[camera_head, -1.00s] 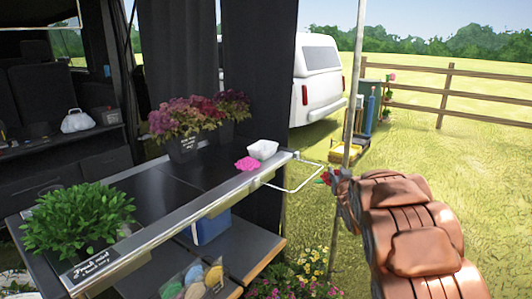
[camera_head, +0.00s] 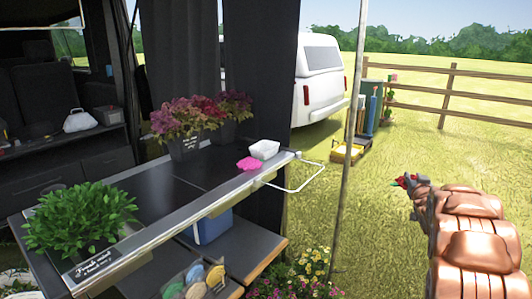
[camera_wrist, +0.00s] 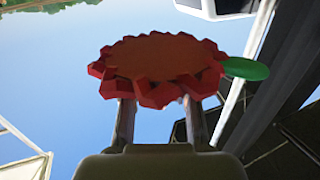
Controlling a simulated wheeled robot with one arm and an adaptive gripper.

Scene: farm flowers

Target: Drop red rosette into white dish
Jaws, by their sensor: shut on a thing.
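The red rosette (camera_wrist: 165,68) fills the middle of the wrist view, with a green leaf (camera_wrist: 246,69) at its right side. My gripper (camera_wrist: 160,112) is shut on it, with a finger at each side of its lower edge. In the head view the rosette (camera_head: 402,181) is a small red spot at the tip of my gripper (camera_head: 412,184), held in the air over the grass at the right. The white dish (camera_head: 264,149) stands upright on the far right end of the dark counter, well left of my gripper.
A pink rosette (camera_head: 249,164) lies beside the dish on the counter (camera_head: 160,188). A metal rail loop (camera_head: 295,178) juts from the counter's end. A thin pole (camera_head: 348,150) stands between the counter and my arm. Potted plants (camera_head: 80,215) stand on the counter. Open grass surrounds my gripper.

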